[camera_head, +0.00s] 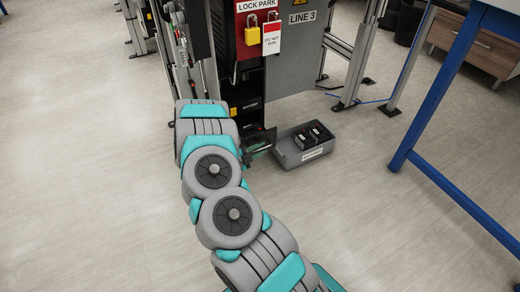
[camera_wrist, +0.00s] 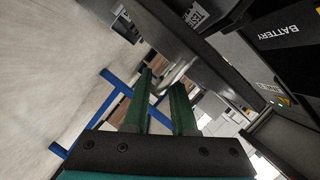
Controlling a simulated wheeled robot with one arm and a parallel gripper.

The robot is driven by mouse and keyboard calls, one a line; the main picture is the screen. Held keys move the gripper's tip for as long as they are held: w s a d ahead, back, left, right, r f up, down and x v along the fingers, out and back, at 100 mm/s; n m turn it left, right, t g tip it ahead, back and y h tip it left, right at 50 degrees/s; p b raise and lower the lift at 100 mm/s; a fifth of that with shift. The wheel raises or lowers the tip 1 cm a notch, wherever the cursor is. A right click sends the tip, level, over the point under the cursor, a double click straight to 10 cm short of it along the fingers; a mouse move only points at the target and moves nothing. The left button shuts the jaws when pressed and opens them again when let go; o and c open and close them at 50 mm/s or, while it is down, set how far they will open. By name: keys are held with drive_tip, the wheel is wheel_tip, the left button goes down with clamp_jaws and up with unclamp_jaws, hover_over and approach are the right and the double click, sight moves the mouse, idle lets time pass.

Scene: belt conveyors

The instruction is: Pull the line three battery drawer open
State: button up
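The black battery drawer front (camera_head: 247,106), marked BATTERY, is low on the line three cabinet, below the lock park board. In the wrist view a dark panel edge (camera_wrist: 215,72) runs diagonally beside my fingers, and the BATTERY label (camera_wrist: 287,31) is at the upper right. A shiny, curved, handle-like piece (camera_wrist: 174,74) shows between and just past my fingertips. I cannot tell whether they touch it. My gripper (camera_wrist: 162,82) has its two green fingers apart. In the head view my gripper (camera_head: 260,147) is partly hidden beside the lower cabinet.
A grey bin (camera_head: 309,155) with black blocks (camera_head: 311,136) stands on the floor just right of my gripper. A yellow padlock (camera_head: 251,33) and a tag (camera_head: 271,40) hang above. A blue table frame (camera_head: 431,85) stands at the right. The floor at left is clear.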

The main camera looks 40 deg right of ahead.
drive_tip(key=v, duration=0.7)
drive_tip(key=shift+a, duration=0.4)
drive_tip(key=shift+a, duration=0.1)
